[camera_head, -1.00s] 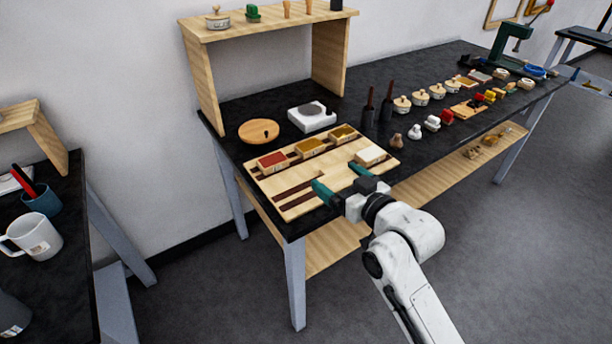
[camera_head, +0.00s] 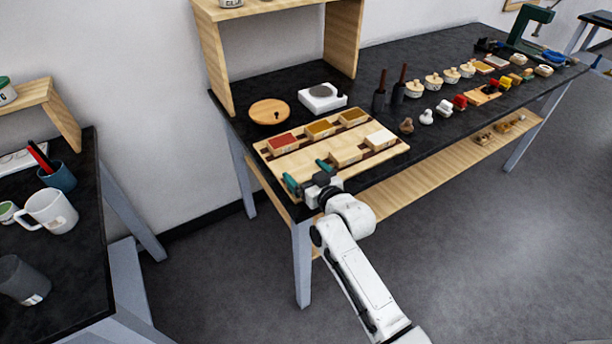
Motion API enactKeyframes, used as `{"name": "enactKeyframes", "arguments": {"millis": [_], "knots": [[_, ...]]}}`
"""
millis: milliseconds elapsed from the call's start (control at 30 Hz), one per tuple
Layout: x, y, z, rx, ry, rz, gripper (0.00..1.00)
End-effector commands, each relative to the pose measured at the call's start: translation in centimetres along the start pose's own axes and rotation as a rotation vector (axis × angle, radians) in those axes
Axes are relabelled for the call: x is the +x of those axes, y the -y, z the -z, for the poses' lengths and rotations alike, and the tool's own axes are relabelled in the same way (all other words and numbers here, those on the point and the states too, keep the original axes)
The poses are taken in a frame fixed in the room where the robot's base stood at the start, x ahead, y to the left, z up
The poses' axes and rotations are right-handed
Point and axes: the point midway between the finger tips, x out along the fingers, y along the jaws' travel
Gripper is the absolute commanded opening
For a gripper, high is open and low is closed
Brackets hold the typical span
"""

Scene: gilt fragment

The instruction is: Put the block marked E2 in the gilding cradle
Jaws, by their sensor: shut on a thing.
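A pale wooden board with dark strips (camera_head: 275,158) lies at the near left corner of the black bench. On it sit a red-topped block (camera_head: 282,142), two gold-topped blocks (camera_head: 320,128) (camera_head: 352,117), a cream-topped block (camera_head: 379,139) and a plain tan block (camera_head: 345,156). Block markings are too small to read, so I cannot tell which is E2. I cannot make out which thing is the gilding cradle. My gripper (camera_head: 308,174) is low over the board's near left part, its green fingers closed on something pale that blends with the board.
A round wooden piece (camera_head: 269,111) and a white box with a grey disc (camera_head: 322,97) stand behind the board. Two dark upright holders (camera_head: 388,97) and several small pots and stamps (camera_head: 433,82) are to the right. A wooden shelf (camera_head: 213,55) stands at the back.

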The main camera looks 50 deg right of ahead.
Motion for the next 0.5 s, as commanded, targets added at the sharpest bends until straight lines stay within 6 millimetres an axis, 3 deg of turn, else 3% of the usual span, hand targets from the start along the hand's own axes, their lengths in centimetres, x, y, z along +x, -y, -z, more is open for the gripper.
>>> {"name": "enactKeyframes", "arguments": {"millis": [467, 500], "knots": [[0.18, -0.01, -1.27, 0.0, -0.002, -0.001, 0.64], [0.18, 0.0, -1.28, 0.0, -0.002, -0.001, 0.96]]}}
